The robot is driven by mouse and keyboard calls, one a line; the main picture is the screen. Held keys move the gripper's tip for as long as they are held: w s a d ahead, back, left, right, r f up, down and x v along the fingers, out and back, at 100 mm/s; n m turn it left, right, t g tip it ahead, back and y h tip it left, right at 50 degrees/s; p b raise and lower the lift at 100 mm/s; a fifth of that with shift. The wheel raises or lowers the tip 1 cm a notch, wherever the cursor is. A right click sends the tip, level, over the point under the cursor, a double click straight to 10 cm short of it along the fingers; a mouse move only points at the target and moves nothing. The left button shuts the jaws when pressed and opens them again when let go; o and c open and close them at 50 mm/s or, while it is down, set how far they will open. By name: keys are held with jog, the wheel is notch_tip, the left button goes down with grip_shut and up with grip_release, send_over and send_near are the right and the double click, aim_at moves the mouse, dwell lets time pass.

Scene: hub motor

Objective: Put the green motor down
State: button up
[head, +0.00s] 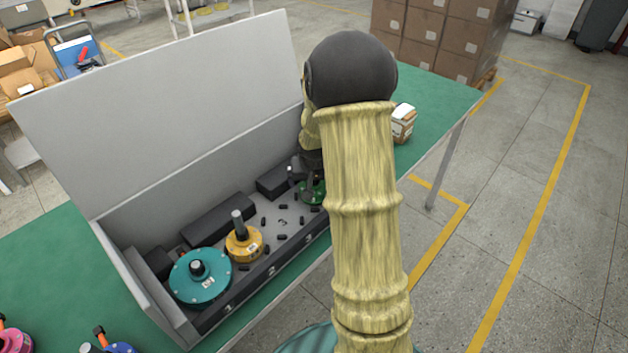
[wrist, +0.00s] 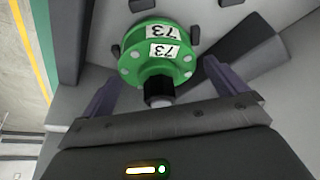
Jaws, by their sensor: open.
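The green motor (wrist: 160,58) is a green disc with white "73" labels and a dark shaft, on the grey floor of the case in the wrist view. My gripper (wrist: 158,88) is open, with one finger on each side of the motor's shaft and neither visibly pressing on it. In the head view the green motor (head: 313,193) shows only partly at the right end of the open grey case (head: 118,262), and my arm hides the rest of it and most of the gripper.
A teal motor (head: 200,279) and a yellow motor (head: 244,243) stand in the case to the left, with black pegs and dark blocks around them. The raised lid (head: 165,100) stands behind. A small box (head: 402,122) sits on the green table (head: 440,98). Pink and blue motors lie at lower left.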

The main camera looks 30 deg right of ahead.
aim_at(314, 196)
jog(key=shift+r, duration=0.1)
jog(key=p+v, duration=0.1)
jog(key=v, duration=1.1)
jog(key=shift+a, duration=0.1)
jog(key=s+a+f+n+y, duration=0.1)
jog(key=s+a+f+n, duration=0.1)
jog(key=s+a, duration=0.4)
jog(key=s+a+f+n+g, duration=0.1)
jog(key=s+a+n, duration=0.2)
jog(key=s+a, duration=0.4)
jog(key=shift+s+a+f+y, duration=0.25)
jog(key=shift+s+f+y, duration=0.15)
jog(key=shift+s, duration=0.6)
jog(key=shift+r, duration=0.1)
